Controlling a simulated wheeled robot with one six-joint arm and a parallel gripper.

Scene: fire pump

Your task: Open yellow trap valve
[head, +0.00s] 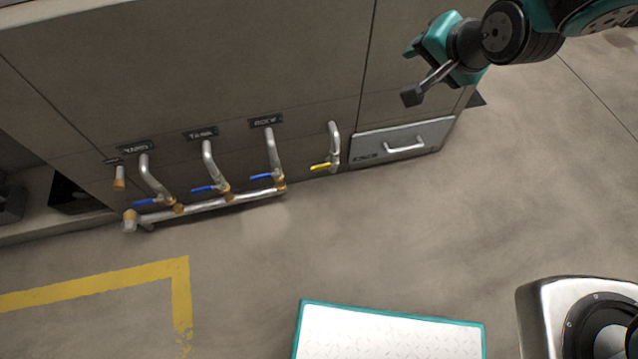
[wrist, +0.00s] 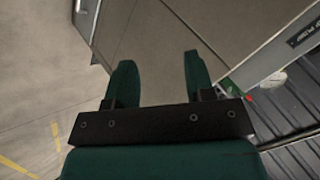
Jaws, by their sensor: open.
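The yellow trap valve handle (head: 320,166) is a small lever near the foot of a short, bent metal pipe (head: 334,140) low on the grey cabinet front. It points left, roughly level. My gripper (head: 418,67) is up and to the right of it in the head view, well apart from it. The teal fingers are spread with nothing between them, as the wrist view also shows (wrist: 158,58). The yellow handle is not seen in the wrist view.
Several blue-handled valves, one here (head: 262,177), sit on pipes left of the yellow one, joined by a low horizontal pipe (head: 240,199). A metal drawer (head: 425,146) with a handle is just right. A white teal-edged platform (head: 390,335) lies in front. The floor between is clear.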

